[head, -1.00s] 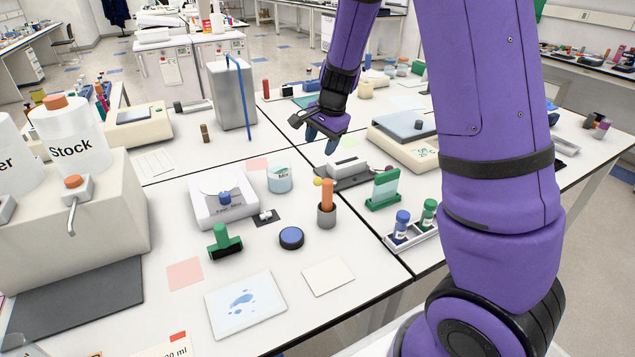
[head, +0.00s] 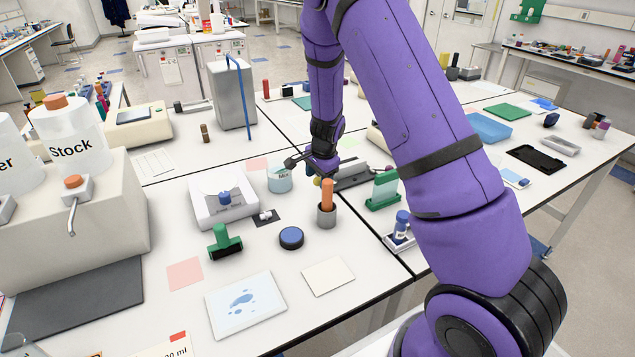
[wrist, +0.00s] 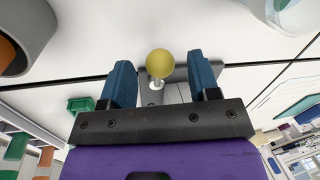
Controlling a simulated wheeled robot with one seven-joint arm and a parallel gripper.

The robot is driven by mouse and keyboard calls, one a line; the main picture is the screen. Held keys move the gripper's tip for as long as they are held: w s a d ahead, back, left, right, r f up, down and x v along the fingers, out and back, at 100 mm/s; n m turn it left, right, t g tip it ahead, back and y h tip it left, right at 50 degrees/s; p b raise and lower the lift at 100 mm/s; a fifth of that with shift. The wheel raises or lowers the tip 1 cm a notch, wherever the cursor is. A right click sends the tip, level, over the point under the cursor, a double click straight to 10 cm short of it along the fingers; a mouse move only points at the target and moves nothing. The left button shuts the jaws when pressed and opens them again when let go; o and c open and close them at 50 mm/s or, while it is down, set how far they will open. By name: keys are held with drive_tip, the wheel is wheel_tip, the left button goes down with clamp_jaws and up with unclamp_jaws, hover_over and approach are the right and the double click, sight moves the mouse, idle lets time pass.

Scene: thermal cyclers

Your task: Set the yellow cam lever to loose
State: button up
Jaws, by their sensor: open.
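The yellow cam lever shows in the wrist view as a yellow ball knob (wrist: 160,62) on a short pale metal stem. It rises from a grey fixture (wrist: 181,94). In the head view the fixture (head: 352,180) lies on the bench, partly hidden by my arm, and the knob is mostly covered by my gripper. My gripper (head: 312,172) is over the fixture's left end. In the wrist view its two blue fingers stand open, one on each side of the knob, with a gap on both sides.
An orange-handled tool stands in a grey cup (head: 327,214) just in front of my gripper. A labelled glass beaker (head: 279,183) is close on the left. A green rack (head: 383,190) stands to the right. A blue round cap (head: 291,237) lies nearer the front.

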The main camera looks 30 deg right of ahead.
drive_tip(key=shift+w+f, duration=0.2)
drive_tip(key=shift+f, duration=0.95)
clamp_jaws()
drive_tip(key=shift+w+m, duration=0.15)
drive_tip(key=shift+m, duration=0.25)
unclamp_jaws()
drive_tip(key=shift+r, duration=0.15)
